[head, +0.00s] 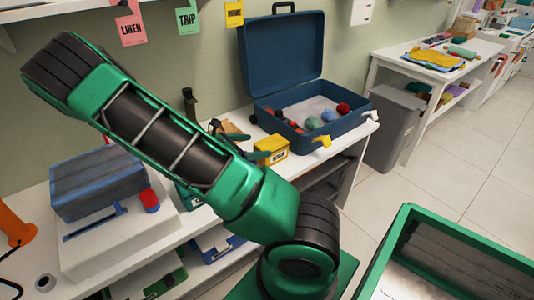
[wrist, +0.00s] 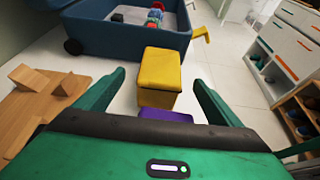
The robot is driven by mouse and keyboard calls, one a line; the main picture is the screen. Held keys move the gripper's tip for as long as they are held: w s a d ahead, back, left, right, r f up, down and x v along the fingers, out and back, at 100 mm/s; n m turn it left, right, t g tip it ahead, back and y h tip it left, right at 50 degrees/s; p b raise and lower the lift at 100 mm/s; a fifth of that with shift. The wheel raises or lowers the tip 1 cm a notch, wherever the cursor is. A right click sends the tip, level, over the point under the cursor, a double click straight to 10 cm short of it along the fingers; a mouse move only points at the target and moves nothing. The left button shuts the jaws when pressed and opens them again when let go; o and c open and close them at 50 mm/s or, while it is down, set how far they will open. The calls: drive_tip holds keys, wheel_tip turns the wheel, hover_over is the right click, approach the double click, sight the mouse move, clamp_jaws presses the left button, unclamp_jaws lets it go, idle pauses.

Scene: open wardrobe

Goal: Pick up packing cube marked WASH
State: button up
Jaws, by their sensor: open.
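A yellow box-shaped cube (head: 271,150) with a dark-lettered label stands on the white table in front of the open suitcase; I cannot read the label for certain. In the wrist view the yellow cube (wrist: 160,75) lies ahead of my gripper (wrist: 158,78), in line with the gap between its two green fingers. My gripper is open and holds nothing. A purple thing (wrist: 165,116) shows between the cube and my gripper, partly hidden by the gripper body. My arm hides part of the table in the head view. I see no readable WASH mark.
The open blue suitcase (head: 310,125) holds several small coloured items. Wooden blocks (wrist: 28,77) lie left of my gripper. A grey bin (head: 397,130) stands right of the table. A blue-grey block (head: 98,182) sits on a white device at left. Tags hang on the wall.

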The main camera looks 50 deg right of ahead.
sight(267, 144)
drive_tip(key=x, duration=0.5)
drive_tip(key=shift+w+r, duration=0.1)
drive_tip(key=c, duration=1.3)
